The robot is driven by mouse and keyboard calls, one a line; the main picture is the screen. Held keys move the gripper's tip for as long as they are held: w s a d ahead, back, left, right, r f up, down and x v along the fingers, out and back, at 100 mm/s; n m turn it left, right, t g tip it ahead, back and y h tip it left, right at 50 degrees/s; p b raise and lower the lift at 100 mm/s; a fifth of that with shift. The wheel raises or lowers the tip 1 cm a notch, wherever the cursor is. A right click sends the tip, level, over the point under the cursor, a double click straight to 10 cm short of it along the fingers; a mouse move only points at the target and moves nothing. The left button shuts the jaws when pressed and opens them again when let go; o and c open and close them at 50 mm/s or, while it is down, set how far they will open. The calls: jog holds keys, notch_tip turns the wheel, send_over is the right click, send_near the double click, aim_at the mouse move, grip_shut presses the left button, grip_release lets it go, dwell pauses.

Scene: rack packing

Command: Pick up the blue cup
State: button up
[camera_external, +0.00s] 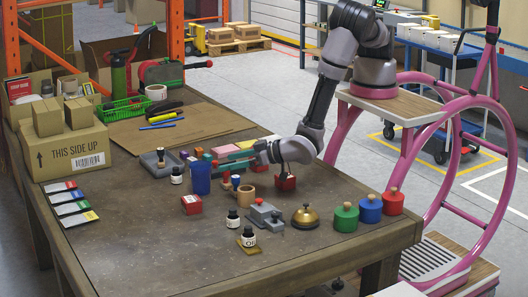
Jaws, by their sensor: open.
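The blue cup (201,180) stands upright on the brown worktable, left of the middle of the picture. My gripper (216,161) reaches in from the right, low over the table, with its teal fingers pointing left. The fingers are open, and their tips are just right of the cup's upper part. Whether they touch the cup cannot be told from this view. Nothing shows held between the fingers.
A wooden mug (245,194) and small bottle (176,176) stand close to the cup. Coloured blocks crowd behind it. A red box (191,205) lies in front, and a bell (305,217) stands to the right. The table's front left is mostly clear.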

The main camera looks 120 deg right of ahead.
aim_at(200, 168)
jog(key=x, duration=0.4)
jog(key=shift+w+d+f, duration=0.15)
jog(key=shift+d+f, duration=0.05)
jog(key=shift+d, duration=0.1)
jog(key=shift+x, duration=3)
jog(key=shift+w+r, duration=0.15)
jog(key=shift+w, duration=0.05)
jog(key=c, duration=1.1)
